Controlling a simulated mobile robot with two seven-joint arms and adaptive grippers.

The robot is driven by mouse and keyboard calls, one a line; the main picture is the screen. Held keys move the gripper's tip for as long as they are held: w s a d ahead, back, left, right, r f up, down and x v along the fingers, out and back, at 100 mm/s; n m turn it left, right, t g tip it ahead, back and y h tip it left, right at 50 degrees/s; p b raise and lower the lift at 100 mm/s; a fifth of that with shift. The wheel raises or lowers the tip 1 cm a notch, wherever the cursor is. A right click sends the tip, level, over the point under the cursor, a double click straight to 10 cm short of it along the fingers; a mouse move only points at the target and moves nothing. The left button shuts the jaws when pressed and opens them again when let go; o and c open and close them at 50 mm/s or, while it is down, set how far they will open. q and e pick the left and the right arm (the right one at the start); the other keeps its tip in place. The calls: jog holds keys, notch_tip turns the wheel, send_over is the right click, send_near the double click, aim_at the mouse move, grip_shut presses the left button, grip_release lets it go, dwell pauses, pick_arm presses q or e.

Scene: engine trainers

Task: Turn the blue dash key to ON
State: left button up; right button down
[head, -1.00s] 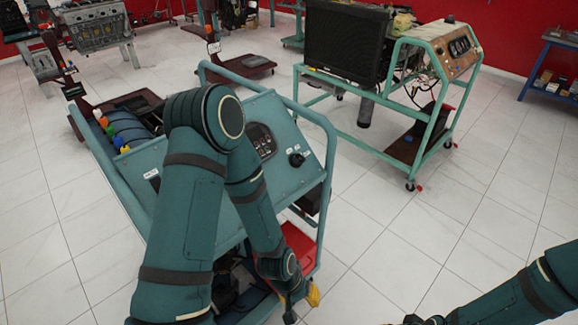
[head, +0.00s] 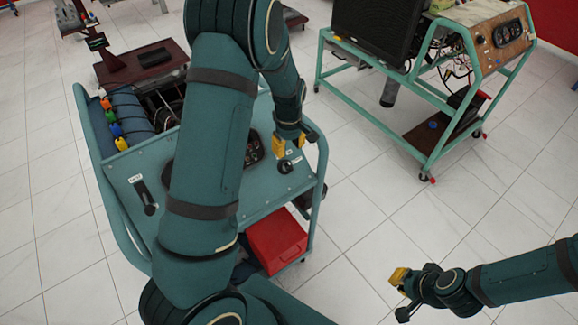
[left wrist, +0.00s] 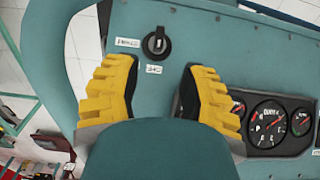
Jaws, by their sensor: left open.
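The dash key (head: 286,166) sits on the right part of the teal sloped dash panel (head: 219,174) of the near engine trainer. It looks black rather than blue. In the left wrist view the key (left wrist: 156,43) stands upright in a round dark switch, with small labels beside and below it. My left gripper (head: 290,145) is open above the panel, just beyond the key in the head view. In the left wrist view its yellow fingers (left wrist: 160,68) lie left and right of the key's line, apart from it. My right gripper (head: 398,293) is open and empty over the floor.
A gauge cluster (left wrist: 276,125) is beside the key, near one left finger. A second trainer with a radiator (head: 375,38) stands at the back right. A red box (head: 277,241) sits below the panel. The tiled floor between is clear.

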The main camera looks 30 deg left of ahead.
aim_at(289, 164)
pick_arm(q)
notch_tip(289, 164, down, 10)
jog(key=shift+f, duration=0.1)
dwell(0.4)
grip_shut()
